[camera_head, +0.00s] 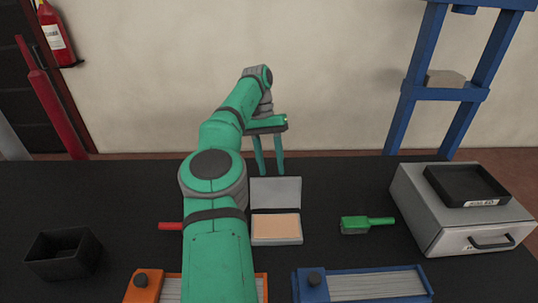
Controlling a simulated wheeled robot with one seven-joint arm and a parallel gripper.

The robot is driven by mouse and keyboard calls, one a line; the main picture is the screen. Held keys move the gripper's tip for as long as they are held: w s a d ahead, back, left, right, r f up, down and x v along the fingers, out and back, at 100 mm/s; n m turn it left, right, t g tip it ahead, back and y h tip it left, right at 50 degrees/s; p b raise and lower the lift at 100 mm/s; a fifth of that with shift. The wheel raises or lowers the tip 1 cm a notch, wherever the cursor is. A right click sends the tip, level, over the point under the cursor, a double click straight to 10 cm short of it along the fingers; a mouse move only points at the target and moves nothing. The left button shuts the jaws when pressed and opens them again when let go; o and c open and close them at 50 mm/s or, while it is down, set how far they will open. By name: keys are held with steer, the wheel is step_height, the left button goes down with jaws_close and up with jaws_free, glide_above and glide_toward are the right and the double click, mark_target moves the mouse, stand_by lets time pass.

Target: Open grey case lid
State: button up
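A small grey case (259,241) sits on the black table near the middle, with a flat peach-coloured surface showing inside it. Its grey lid (276,191) is open and swung back at the far side, with a dark gap between lid and base. I cannot tell whether the lid stands tilted or lies flat. My gripper (268,172) points down just behind the lid's far edge. Its two green fingers are apart with nothing seen between them. The fingertips come down at the lid's edge, and I cannot tell whether they touch it.
A green-handled brush (366,223) lies right of the case. A large grey box (430,215) bearing a black tray (466,185) stands farther right. A black bin (64,253) is at left. Orange (145,285) and blue (312,285) framed items lie in front. My arm partly hides a red object (170,226).

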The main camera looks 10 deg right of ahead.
steer(key=shift+v, duration=1.75)
steer(key=shift+a, duration=0.15)
